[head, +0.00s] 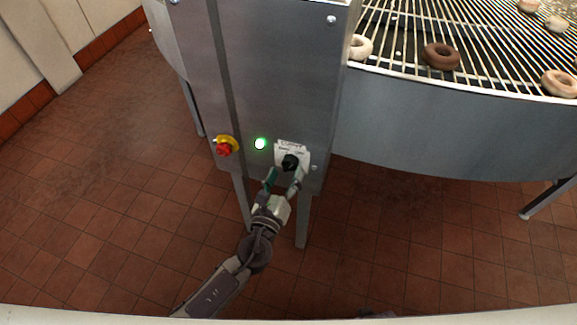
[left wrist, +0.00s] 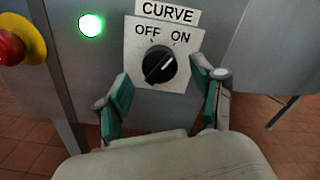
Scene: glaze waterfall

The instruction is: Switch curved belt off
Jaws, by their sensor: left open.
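The black rotary knob (head: 290,162) sits on a white plate on the front of a grey metal cabinet. In the left wrist view the knob (left wrist: 159,67) is under the words CURVE, OFF and ON, and its white line slants up to the right, toward ON. A green light (head: 260,144) left of the plate is lit; it also glows in the left wrist view (left wrist: 91,25). My left gripper (head: 283,180) is open, its green-padded fingers on either side of the knob and a little below it. I cannot tell whether they touch it. My right gripper is not in view.
A red and yellow emergency stop button (head: 225,147) is left of the light. The curved wire conveyor belt (head: 480,45) with several doughnuts (head: 441,56) extends to the right of the cabinet (head: 275,70). The tiled floor (head: 110,190) at left is clear.

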